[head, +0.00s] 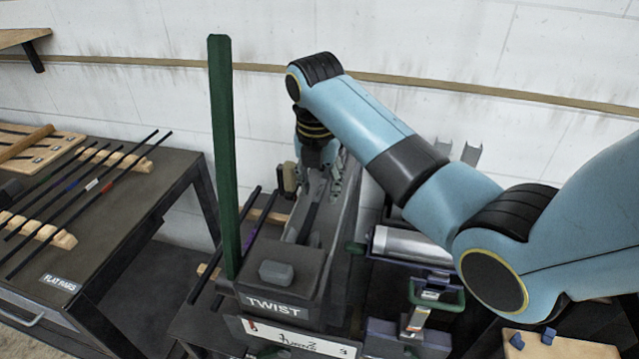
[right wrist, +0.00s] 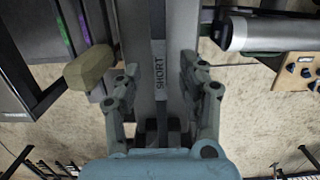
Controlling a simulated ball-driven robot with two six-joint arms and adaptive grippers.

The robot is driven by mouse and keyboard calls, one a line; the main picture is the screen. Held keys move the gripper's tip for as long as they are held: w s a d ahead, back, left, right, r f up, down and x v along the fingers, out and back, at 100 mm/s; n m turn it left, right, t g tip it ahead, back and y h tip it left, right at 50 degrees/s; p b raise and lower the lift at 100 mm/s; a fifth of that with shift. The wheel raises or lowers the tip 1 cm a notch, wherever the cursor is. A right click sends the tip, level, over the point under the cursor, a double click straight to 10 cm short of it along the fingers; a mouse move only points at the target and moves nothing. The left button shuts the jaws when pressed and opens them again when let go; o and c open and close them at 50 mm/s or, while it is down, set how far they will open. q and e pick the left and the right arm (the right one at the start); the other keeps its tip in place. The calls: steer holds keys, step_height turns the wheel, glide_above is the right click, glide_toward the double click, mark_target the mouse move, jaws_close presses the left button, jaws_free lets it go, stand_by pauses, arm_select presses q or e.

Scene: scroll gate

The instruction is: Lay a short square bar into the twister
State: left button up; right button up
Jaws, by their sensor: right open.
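The twister (head: 283,276), a grey machine labelled TWIST, stands in the middle of the head view with a tall green lever (head: 222,150) upright at its near end. My right gripper (head: 318,178) points down over its long bed. In the right wrist view the open fingers (right wrist: 160,82) straddle the bed. Between them runs a narrow strip marked SHORT (right wrist: 159,72), with a dark line above it; I cannot tell whether this is a bar or a groove. Dark bars (head: 247,222) lie on a rack left of the twister. My left gripper is out of view.
A table labelled FLAT BARS (head: 62,283) holds several long bars on wooden rests at left. A roller machine (head: 405,243) stands close right of the twister. A tan knob (right wrist: 90,69) sits beside the left finger. The wall is close behind.

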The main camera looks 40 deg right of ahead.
steer(key=shift+r, duration=0.15)
steer(key=r, duration=0.7)
steer(key=shift+s+a+r, duration=0.1)
steer(key=shift+s+a, duration=0.15)
steer(key=shift+a, duration=0.1)
